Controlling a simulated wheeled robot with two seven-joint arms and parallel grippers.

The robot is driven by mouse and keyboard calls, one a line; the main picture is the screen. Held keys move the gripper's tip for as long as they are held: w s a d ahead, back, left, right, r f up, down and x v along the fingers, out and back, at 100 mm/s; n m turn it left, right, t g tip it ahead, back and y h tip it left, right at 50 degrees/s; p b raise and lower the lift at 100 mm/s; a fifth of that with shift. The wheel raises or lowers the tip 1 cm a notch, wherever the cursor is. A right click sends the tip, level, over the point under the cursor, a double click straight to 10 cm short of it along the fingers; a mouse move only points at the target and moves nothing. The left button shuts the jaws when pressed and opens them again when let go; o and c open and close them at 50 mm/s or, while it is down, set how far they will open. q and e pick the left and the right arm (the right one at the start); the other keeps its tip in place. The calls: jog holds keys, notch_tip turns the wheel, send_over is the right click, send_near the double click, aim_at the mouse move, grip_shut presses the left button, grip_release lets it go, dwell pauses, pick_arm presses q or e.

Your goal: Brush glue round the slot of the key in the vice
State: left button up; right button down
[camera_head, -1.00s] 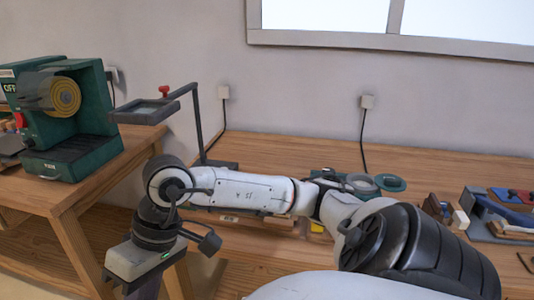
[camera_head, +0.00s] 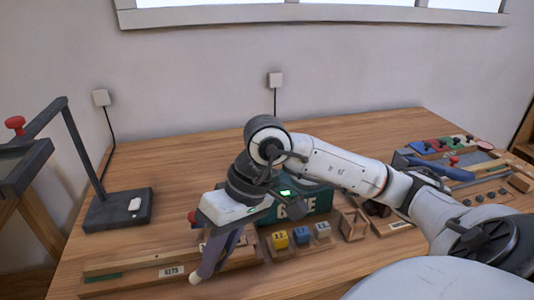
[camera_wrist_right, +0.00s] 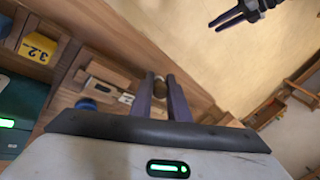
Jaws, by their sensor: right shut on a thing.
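My right gripper (camera_head: 203,272) points down over the front left of the bench, by the long wooden tray. It is shut on a slim thing that its fingers mostly hide; a pale round end (camera_head: 195,279) shows at the fingertips. In the right wrist view my right gripper (camera_wrist_right: 160,82) has its two fingers close together, above the tray's wooden pieces. My left gripper (camera_wrist_right: 220,22) shows at the top of that view, away from the bench; its gap is too small to judge. I cannot make out the vice, the key's slot or brush bristles.
In front are small numbered blocks, one yellow (camera_head: 280,240), and an open wooden box (camera_head: 353,224). A black stand (camera_head: 118,208) is at left. The bench's back middle is clear.

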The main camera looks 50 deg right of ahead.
jog(key=w+d+r+t+h+p, duration=0.1)
jog(key=d+r+p, duration=0.6)
jog(key=r, duration=0.7)
jog(key=shift+m, duration=0.3)
jog(key=shift+d+f+b, duration=0.25)
jog(key=shift+f+b, duration=0.75)
jog(key=shift+f, duration=0.2)
jog(key=shift+d+f+b, duration=0.25)
jog(key=shift+f+b, duration=0.7)
jog(key=shift+f, duration=0.2)
